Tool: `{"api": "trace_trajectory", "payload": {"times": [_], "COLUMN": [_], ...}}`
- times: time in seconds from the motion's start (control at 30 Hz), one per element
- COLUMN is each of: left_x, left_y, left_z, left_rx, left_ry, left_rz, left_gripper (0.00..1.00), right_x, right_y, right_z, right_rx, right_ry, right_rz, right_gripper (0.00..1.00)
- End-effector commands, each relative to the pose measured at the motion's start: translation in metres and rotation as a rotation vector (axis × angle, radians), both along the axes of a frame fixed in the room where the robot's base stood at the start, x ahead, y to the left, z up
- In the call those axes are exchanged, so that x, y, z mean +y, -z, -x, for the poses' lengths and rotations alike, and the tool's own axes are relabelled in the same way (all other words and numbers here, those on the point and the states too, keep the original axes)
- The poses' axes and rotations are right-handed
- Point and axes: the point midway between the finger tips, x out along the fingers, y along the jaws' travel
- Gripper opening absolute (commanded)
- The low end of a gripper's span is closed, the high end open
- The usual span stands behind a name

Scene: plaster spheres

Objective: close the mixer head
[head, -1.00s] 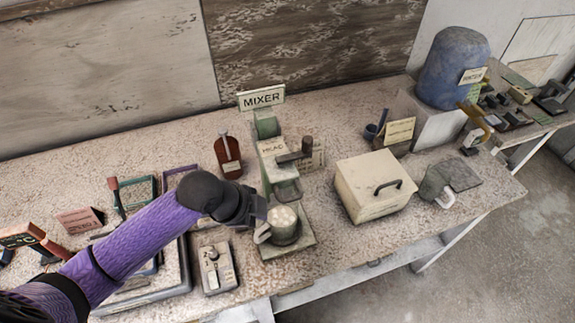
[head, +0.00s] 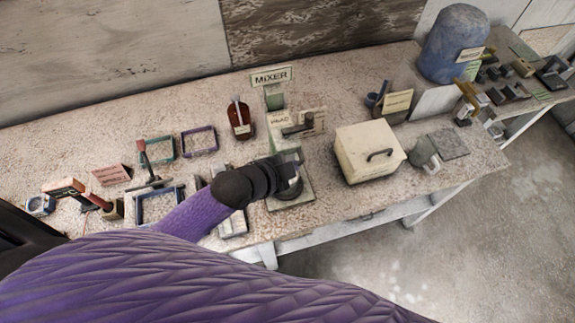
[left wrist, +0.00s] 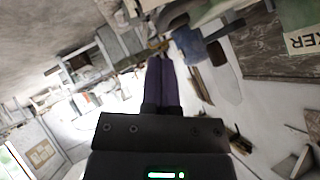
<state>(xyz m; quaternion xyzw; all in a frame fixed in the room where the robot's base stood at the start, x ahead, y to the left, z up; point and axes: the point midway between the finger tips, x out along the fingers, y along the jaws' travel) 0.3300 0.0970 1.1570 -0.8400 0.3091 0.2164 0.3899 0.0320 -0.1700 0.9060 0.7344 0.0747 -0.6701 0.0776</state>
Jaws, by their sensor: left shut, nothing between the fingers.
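The mixer stands at the middle of the bench under a MIXER sign (head: 271,76). Its pale green head (head: 284,140) carries a label and a dark lever (head: 298,128); its exact tilt is hard to tell. The mixer base (head: 301,199) is below, with the bowl (head: 291,190) mostly hidden behind my left gripper. My left gripper (head: 294,166) is at the front of the mixer, just below the head; contact cannot be told. In the left wrist view its fingers (left wrist: 162,82) are together and empty. My right gripper is out of view.
A cream box (head: 368,152) with a handle stands right of the mixer, and a grey mug (head: 424,153) beyond it. A brown bottle (head: 239,118) stands to the left. Small frames and tools lie farther left. The bench's front edge is close.

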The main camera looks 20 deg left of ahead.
Motion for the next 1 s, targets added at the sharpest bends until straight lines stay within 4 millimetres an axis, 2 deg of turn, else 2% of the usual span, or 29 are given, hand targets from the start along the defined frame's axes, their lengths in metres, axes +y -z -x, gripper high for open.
{"api": "trace_trajectory", "payload": {"times": [0.17,0.57,0.63,0.73,0.9,1.0], "left_x": [0.007,0.008,0.008,0.008,0.009,0.009], "left_y": [0.018,0.021,0.028,0.053,0.106,0.129], "left_z": [-0.008,-0.01,-0.01,-0.01,-0.01,-0.01], "left_rx": [0.001,-0.001,-0.001,0.001,0.002,0.002], "left_ry": [-0.001,-0.001,-0.001,0.0,-0.001,-0.001], "left_rz": [0.0,0.0,0.0,-0.001,-0.002,-0.002], "left_gripper": [0.0,0.0,0.0,0.0,0.0,0.0], "right_x": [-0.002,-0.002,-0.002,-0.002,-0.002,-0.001], "right_y": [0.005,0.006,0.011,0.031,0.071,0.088], "right_z": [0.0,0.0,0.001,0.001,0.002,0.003], "right_rx": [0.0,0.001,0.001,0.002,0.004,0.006], "right_ry": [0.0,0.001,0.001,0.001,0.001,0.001], "right_rz": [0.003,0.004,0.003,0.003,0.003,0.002], "right_gripper": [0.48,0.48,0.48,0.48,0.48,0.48]}}
